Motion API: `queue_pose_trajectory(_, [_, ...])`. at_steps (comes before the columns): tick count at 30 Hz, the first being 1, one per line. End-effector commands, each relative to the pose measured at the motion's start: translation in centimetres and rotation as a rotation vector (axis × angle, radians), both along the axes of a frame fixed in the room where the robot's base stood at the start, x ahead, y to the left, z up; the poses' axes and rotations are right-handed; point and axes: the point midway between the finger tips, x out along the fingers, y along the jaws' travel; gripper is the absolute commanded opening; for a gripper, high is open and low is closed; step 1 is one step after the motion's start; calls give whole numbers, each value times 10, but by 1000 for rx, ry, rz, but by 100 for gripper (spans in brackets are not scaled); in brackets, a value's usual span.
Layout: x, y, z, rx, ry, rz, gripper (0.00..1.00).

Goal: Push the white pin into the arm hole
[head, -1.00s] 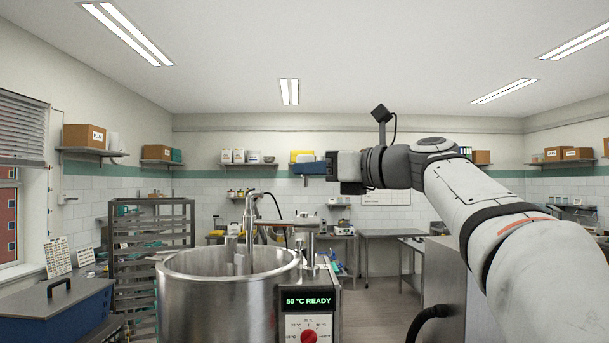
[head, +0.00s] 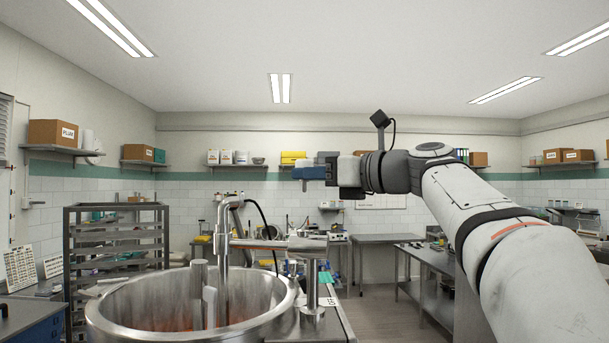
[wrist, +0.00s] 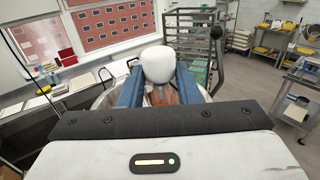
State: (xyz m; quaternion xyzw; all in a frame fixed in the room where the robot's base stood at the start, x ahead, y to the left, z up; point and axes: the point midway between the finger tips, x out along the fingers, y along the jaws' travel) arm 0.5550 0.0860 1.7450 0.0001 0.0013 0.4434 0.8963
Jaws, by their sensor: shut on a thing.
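My gripper (head: 308,173) is raised at the middle of the head view, above and behind the metal kettle arm in the picture. In the wrist view, its two blue fingers (wrist: 158,85) are closed on a white rounded piece, which I take to be the white pin (wrist: 157,63). The horizontal metal arm (head: 265,243) runs from a post (head: 312,280) to the upright pipe over the kettle. Its hole cannot be made out. The gripper appears clear of the arm.
The steel kettle (head: 115,318) is low at the front, with upright paddles inside. A tray rack (head: 68,245) stands at left, its far side near the wall. A steel table (head: 390,238) is at the back. The air around my gripper is free.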

Motion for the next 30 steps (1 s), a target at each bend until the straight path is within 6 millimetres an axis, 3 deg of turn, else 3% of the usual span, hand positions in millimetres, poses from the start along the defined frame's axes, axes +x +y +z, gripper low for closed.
queue_pose_trajectory(15, [-4,11,-1,1,-1,31,0])
queue_pose_trajectory(30, [-4,10,-50,2,-1,29,0])
